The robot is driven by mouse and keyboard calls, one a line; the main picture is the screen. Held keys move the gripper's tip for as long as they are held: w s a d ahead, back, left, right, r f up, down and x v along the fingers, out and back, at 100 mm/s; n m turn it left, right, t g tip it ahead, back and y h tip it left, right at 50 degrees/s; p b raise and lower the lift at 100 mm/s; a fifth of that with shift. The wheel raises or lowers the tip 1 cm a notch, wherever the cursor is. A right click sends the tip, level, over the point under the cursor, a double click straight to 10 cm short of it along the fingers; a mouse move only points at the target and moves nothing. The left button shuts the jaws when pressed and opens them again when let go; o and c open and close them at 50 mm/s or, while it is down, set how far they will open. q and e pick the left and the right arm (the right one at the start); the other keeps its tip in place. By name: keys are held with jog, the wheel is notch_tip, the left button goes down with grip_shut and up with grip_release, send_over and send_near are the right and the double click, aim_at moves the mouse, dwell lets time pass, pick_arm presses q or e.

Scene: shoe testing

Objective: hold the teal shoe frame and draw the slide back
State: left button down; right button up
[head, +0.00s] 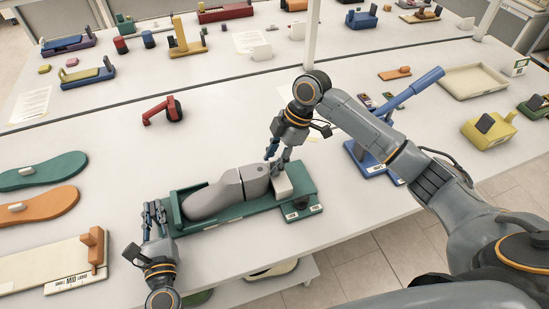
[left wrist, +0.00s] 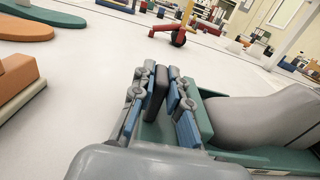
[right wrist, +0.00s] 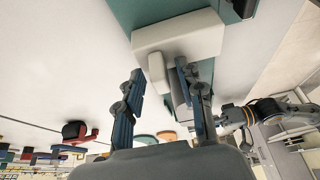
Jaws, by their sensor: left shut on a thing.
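The teal shoe frame (head: 235,207) lies on the near part of the table with a grey shoe form (head: 215,197) in it. My left gripper (head: 155,213) is at its left end, shut on a dark upright piece (left wrist: 158,92) beside the teal end wall (left wrist: 201,116). The white slide (head: 292,184) sits at the frame's right end, against the form's heel. My right gripper (head: 275,152) is just above and behind it, with its fingers apart. In the right wrist view, the slide's white knob (right wrist: 157,74) shows between the fingertips, nearer the right-hand finger.
A blue lever device (head: 375,155) stands right of the frame, near the table edge. A red tool (head: 165,110) lies behind. Teal (head: 45,168) and orange (head: 45,204) soles and a cream board (head: 45,265) lie left. The table between frame and red tool is clear.

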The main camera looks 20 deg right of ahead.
grip_shut()
jog(key=shift+d, duration=0.1)
jog(key=d, duration=0.3)
jog(key=shift+d, duration=0.35)
grip_release()
jog(key=shift+a, duration=0.15)
